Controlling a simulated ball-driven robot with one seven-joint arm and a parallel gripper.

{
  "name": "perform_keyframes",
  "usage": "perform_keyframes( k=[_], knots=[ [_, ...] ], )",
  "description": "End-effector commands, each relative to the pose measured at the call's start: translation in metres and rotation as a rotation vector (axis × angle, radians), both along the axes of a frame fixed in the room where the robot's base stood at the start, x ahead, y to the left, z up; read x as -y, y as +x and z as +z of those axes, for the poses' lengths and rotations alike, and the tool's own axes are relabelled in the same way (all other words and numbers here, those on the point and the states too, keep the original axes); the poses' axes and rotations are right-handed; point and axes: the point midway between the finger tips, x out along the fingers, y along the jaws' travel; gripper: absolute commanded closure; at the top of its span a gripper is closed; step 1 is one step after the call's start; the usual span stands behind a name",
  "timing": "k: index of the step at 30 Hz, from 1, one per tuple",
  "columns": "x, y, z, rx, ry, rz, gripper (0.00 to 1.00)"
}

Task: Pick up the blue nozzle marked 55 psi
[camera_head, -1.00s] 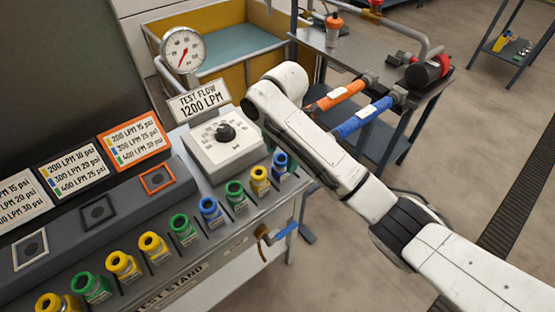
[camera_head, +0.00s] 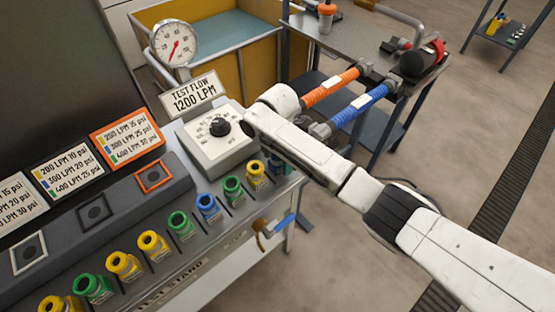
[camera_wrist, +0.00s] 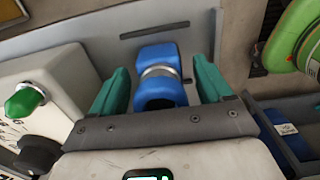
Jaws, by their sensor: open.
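In the wrist view a blue piece with a silver band (camera_wrist: 160,78), which looks like a blue nozzle, lies between the two teal fingers of my gripper (camera_wrist: 158,84). The fingers are apart, one on each side, with gaps visible. No psi marking is readable on it. In the head view one blue nozzle (camera_head: 208,206) stands in the row on the test stand. Another blue nozzle (camera_head: 277,164) at the row's far end is partly hidden by my arm.
Green (camera_head: 181,225) and yellow (camera_head: 153,245) nozzles stand close together in the same row. The dial box (camera_head: 216,143) sits beside my wrist. A cart (camera_head: 330,50) with orange and blue hoses stands behind. A large green object (camera_wrist: 292,38) is right of my fingers.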

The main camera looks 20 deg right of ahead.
Motion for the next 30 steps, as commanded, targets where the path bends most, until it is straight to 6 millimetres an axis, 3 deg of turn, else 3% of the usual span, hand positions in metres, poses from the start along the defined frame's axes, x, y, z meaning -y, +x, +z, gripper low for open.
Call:
perform_keyframes(
  k=[4,11,30],
  knots=[
    [-0.0002,-0.0005,-0.0125,-0.002,-0.002,0.001,0.21],
    [-0.0004,-0.0003,-0.0138,0.0,-0.001,0.002,0.21],
    [-0.0004,-0.0003,-0.0134,0.0,-0.001,0.001,0.82]
  ],
)
